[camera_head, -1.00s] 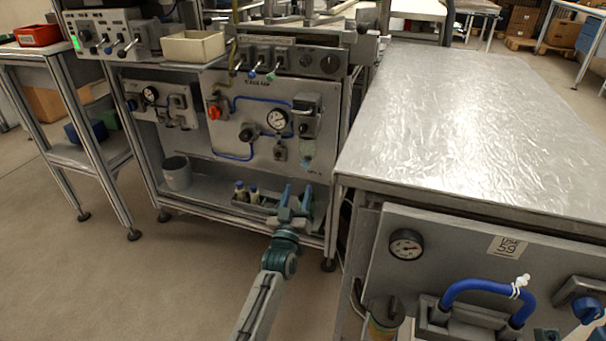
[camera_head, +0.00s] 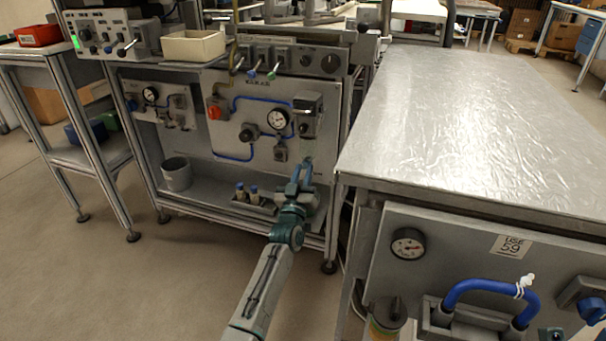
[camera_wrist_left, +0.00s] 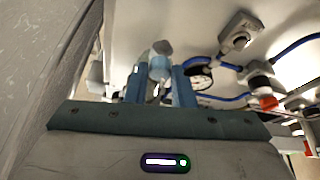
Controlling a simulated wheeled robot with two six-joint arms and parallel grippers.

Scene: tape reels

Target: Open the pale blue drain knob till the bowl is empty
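The drain knob (camera_wrist_left: 162,47) is a small pale blue piece at the end of the filter bowl in the left wrist view. The bowl (camera_head: 307,146) hangs under a grey regulator (camera_head: 308,105) on the panel in the head view; my fingers cover its lower part there, and I cannot tell its liquid level. My left gripper (camera_head: 302,170) points up at the bowl from below. Its two blue fingers are apart, with the knob showing between their tips in the wrist view. I cannot tell whether they touch it. My right gripper is not in view.
A round gauge (camera_head: 278,119), blue hoses and a red knob (camera_head: 213,112) sit left of the regulator. A metal-topped bench (camera_head: 460,130) is close on the right.

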